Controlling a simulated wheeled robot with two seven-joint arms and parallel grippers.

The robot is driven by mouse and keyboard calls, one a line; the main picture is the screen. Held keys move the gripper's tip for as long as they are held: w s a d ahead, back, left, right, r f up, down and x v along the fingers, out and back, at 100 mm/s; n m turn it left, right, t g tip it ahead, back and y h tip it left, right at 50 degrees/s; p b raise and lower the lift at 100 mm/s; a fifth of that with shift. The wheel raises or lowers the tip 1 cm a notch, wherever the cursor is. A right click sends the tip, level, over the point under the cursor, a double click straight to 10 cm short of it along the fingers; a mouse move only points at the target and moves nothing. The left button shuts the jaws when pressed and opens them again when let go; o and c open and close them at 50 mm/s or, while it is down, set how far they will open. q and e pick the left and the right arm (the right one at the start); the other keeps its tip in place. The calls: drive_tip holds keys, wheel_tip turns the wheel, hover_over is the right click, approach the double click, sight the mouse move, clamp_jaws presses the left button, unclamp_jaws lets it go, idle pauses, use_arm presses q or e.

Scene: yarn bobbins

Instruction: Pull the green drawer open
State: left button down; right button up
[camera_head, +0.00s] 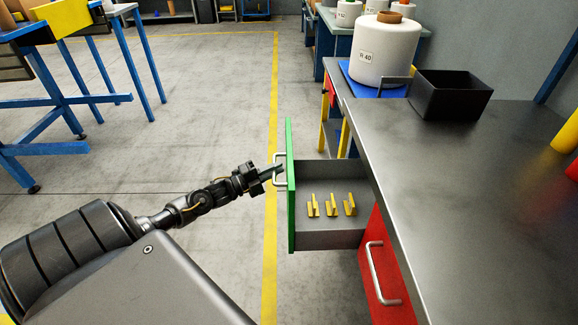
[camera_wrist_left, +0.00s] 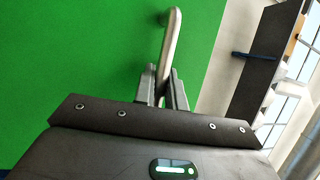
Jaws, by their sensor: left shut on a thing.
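The green drawer (camera_head: 291,190) stands pulled out from the workbench, its green front to the left and its grey inside open to view. Several small yellow pieces (camera_head: 331,205) stand in it. My left gripper (camera_head: 274,170) is at the drawer's metal handle (camera_head: 277,158), on the outside of the green front. In the left wrist view the fingers (camera_wrist_left: 162,90) are shut on the handle (camera_wrist_left: 171,45), with the green front (camera_wrist_left: 80,60) behind. My right gripper is not in view.
A red drawer (camera_head: 372,275) with a metal handle sits in the bench nearer to me. On the grey benchtop (camera_head: 450,170) are a black bin (camera_head: 450,95) and a large white bobbin (camera_head: 382,52). The floor left of the green drawer is clear, with a yellow line (camera_head: 270,235).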

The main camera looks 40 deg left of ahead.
use_arm(q)
drive_tip(key=shift+s+a+f, duration=0.15)
drive_tip(key=shift+s+a, duration=1.05)
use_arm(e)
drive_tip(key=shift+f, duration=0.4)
use_arm(q)
drive_tip(key=c, duration=1.5)
unclamp_jaws()
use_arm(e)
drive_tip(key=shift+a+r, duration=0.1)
use_arm(q)
drive_tip(key=shift+o, duration=0.2)
drive_tip(key=v, duration=1)
drive_tip(key=shift+s+a, duration=0.2)
drive_tip(key=shift+s, duration=0.2)
